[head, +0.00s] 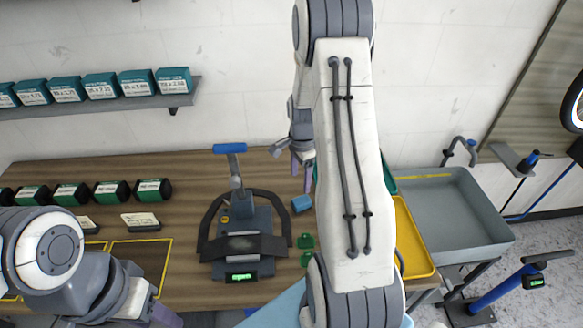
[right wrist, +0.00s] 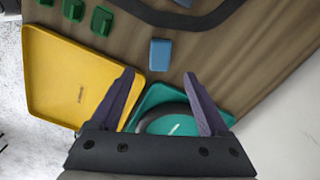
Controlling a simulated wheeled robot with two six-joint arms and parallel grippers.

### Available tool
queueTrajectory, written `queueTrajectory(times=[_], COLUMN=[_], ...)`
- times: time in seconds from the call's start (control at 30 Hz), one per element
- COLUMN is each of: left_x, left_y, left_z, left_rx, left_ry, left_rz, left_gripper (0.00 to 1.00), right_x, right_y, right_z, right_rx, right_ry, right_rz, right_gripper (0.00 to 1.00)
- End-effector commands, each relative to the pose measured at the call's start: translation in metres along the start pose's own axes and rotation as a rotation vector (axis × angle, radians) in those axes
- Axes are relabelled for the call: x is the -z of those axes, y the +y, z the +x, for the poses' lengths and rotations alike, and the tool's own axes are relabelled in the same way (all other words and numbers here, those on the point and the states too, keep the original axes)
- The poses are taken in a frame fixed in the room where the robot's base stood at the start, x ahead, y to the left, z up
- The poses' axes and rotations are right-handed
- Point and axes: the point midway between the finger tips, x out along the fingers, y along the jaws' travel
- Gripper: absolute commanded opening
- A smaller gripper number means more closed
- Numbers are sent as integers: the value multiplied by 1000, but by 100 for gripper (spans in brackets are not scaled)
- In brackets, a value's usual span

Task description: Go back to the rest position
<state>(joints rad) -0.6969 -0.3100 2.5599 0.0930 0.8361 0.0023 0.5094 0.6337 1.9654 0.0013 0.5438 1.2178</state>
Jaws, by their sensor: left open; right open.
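My right arm reaches up through the middle of the head view. Its right gripper (head: 303,170) hangs over the back of the wooden bench, partly hidden by my arm. In the right wrist view the right gripper (right wrist: 160,75) has its two purple fingers spread, with nothing between them. Beyond the fingers lies a teal tray (right wrist: 158,97) holding a dark round object with a teal top (right wrist: 172,124). My left gripper (head: 165,316) is low at the left front of the bench, open, its tips cut by the frame edge.
A yellow tray (head: 416,262), a blue block (head: 301,203) and green pieces (head: 306,241) lie near my right arm. A black stand with a blue handle (head: 229,149) rises mid-bench. A grey tub (head: 470,239) stands right. A shelf (head: 100,106) holds several teal boxes.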

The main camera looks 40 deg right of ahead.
Motion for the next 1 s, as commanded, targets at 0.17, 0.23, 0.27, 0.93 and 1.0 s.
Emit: queueTrajectory(times=[0.17, 0.23, 0.27, 0.93, 1.0], left_x=[0, 0, 0, -1, -1], left_y=[0, 0, 0, -1, -2], left_z=[0, 0, 0, 13, 20], left_rx=[0, 0, 0, 0, 0], left_ry=[0, 0, 0, 0, 0], left_rz=[0, 0, 0, 0, 1], left_gripper=[50, 50, 50, 50, 50], right_x=[0, -1, -3, -217, -239], right_y=[0, 0, 0, 126, 146], right_z=[0, 0, -2, -96, -98], right_rx=[1, 1, 3, 202, 191], right_ry=[0, 0, 1, 140, 106], right_rz=[0, -6, -19, -1847, -1937], right_gripper=[79, 79, 79, 79, 79])
